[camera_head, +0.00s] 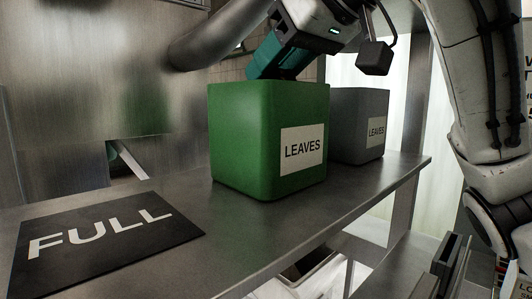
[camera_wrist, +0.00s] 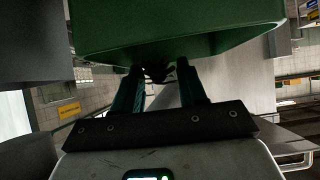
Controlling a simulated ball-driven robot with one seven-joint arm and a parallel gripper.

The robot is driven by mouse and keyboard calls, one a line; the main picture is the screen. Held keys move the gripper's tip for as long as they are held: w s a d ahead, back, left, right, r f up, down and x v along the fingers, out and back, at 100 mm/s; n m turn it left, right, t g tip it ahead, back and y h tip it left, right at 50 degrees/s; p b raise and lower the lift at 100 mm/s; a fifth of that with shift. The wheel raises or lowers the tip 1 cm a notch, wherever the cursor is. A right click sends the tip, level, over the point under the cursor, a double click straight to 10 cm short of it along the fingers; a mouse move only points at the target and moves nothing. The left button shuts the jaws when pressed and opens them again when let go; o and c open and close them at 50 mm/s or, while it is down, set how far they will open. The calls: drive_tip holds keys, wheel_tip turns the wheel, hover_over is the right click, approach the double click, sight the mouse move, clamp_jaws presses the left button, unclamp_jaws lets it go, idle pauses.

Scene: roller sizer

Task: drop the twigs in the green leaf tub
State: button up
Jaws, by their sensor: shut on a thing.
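The green leaf tub (camera_head: 245,150) stands upright on a steel shelf, with a white LEAVES label facing me. My gripper (camera_head: 272,62) points down at the top of this tub, and its fingertips are hidden by the near rim in the head view. The inside of the tub is not visible.
A grey tub (camera_head: 350,104), also labelled LEAVES, stands just behind and right of the green one. A black FULL mat (camera_head: 110,250) lies bare on the shelf (camera_head: 265,225) at front left. A metal pipe (camera_head: 215,42) juts out at upper left, near my gripper.

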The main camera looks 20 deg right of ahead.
drive_tip(key=o, duration=1.1)
drive_tip(key=shift+s+r, duration=0.1)
drive_tip(key=b+v, duration=0.2)
drive_tip(key=v, duration=0.8)
drive_tip(key=shift+s, duration=0.25)
drive_tip(key=shift+d+r, duration=0.15)
